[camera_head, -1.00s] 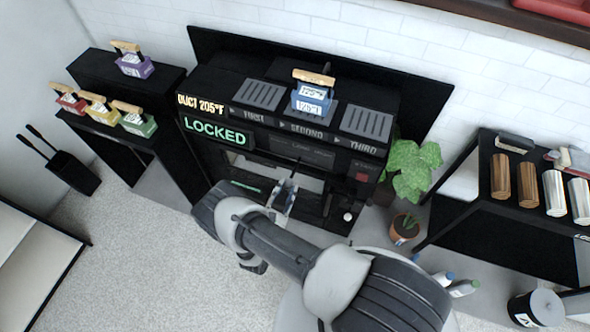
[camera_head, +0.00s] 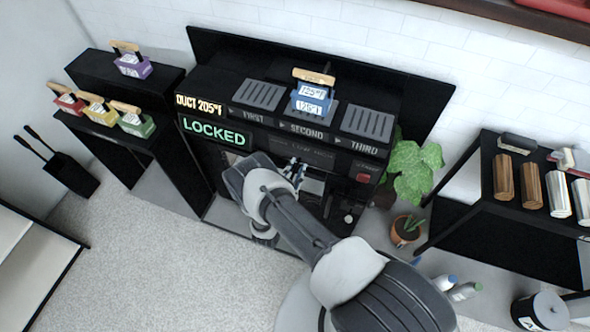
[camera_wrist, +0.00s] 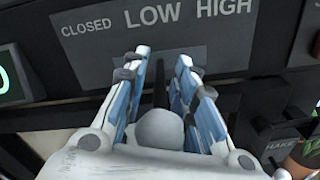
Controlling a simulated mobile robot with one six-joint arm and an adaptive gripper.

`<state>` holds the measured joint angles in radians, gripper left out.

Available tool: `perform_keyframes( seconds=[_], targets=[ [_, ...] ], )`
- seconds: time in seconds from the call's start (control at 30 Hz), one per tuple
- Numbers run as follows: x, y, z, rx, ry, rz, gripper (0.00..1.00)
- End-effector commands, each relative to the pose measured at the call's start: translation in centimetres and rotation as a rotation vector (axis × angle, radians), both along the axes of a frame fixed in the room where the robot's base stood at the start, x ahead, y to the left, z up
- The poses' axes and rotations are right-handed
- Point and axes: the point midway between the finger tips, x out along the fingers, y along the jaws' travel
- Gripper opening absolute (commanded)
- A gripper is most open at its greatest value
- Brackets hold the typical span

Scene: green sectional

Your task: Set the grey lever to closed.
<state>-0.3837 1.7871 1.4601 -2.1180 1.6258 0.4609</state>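The grey lever shows in the wrist view as a pale grey ball knob (camera_wrist: 160,130) on a dark stem. The stem meets the panel (camera_wrist: 95,48) below the word LOW; CLOSED is to its left and HIGH to its right. My gripper (camera_wrist: 160,68) is open, with one blue-padded finger on each side of the stem and gaps visible between. Whether a finger touches the knob is hidden. In the head view my gripper (camera_head: 293,170) is at the front of the black machine (camera_head: 215,85), and my arm hides part of that front; the lever is not clear there.
A green LOCKED display (camera_head: 215,133) and a red button (camera_head: 363,178) are on the machine. A blue block with a wooden handle (camera_head: 312,97) stands on top. A potted plant (camera_head: 410,170) is to the right. Pale floor is open at front left.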

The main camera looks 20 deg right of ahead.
Motion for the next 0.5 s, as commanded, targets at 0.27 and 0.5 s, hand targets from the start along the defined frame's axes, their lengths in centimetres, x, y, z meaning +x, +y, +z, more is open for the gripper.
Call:
perform_keyframes(
  seconds=[0.27, 0.5],
  targets=[
    [-0.01, 0.01, -0.01, 0.000, 0.000, 0.000, 0.04],
    [-0.03, 0.01, -0.01, 0.000, 0.000, 0.000, 0.00]
  ],
)
